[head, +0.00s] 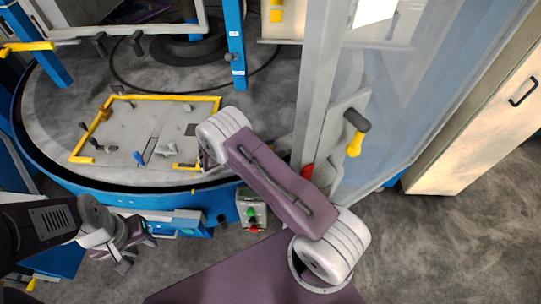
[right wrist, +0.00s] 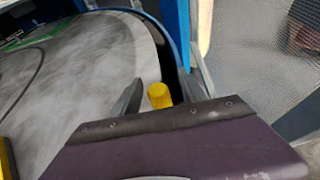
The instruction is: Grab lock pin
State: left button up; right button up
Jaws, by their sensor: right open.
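A yellow round-topped pin (right wrist: 159,95), which looks like the lock pin, stands near the rim of the round grey table in the right wrist view. My right gripper (right wrist: 166,88) is open, with one dark finger on each side of the pin in the picture. I cannot tell whether the fingers are level with it, and no contact shows. In the head view my right wrist is over the table's front edge, and its arm hides the fingertips. My left gripper (head: 123,262) hangs at the lower left, in front of the blue rim, away from the pin; its jaw opening is unclear.
The round grey table (head: 60,115) has a blue rim and carries a yellow frame (head: 150,97) with small parts inside. A blue post (head: 236,45) stands behind. A button box (head: 251,208) sits below the rim.

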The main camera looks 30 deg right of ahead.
jog(key=shift+w+d+f, duration=0.3)
jog(key=shift+d+f, duration=0.15)
jog(key=shift+d, duration=0.3)
jog(key=shift+s+r, duration=0.1)
grip_shut()
dwell(0.8)
